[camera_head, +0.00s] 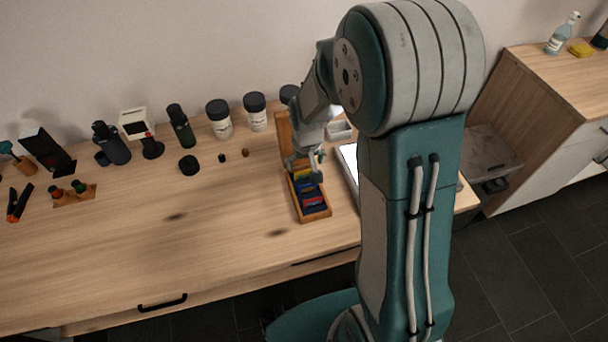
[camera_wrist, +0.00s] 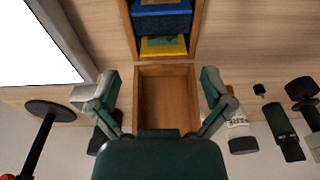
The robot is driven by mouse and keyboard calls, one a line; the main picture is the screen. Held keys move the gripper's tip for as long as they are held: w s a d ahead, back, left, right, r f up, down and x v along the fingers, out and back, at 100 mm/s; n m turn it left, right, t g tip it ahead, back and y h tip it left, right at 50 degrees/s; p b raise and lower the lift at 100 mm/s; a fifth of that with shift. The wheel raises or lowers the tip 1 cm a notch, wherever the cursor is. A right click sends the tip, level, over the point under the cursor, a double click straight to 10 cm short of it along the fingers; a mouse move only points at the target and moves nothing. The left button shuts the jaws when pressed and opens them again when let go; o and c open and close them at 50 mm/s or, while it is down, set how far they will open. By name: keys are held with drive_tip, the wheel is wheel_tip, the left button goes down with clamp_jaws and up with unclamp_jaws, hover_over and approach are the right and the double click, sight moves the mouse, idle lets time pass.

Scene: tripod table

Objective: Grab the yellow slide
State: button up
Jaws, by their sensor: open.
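The yellow slide (camera_wrist: 163,46) lies in a wooden box (camera_wrist: 197,28), nearest the divider, with a dark blue piece beside it in the wrist view. A bit of yellow also shows in the head view (camera_head: 302,176), partly hidden by my gripper. My gripper (camera_wrist: 156,88) is open and empty, its two fingers spread to either side of the box's empty compartment (camera_wrist: 165,98). In the head view my gripper (camera_head: 306,168) is over the box, close to the slides. Blue and red slides (camera_head: 311,200) fill the nearer part of the box.
White jars with black lids (camera_head: 219,122) stand behind and left of the box. A bright white panel (camera_head: 349,163) lies to its right. Bottles, a small display device (camera_head: 138,126) and tools stand farther left. The table's front left (camera_head: 110,255) is clear.

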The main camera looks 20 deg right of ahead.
sight(303, 172)
drive_tip(key=f, duration=0.4)
drive_tip(key=shift+w+a, duration=0.35)
drive_tip(key=shift+w+d+f, duration=0.1)
drive_tip(key=shift+f, duration=0.35)
drive_tip(key=shift+d, duration=0.15)
drive_tip(key=shift+c, duration=1.2)
drive_tip(key=c, duration=0.4)
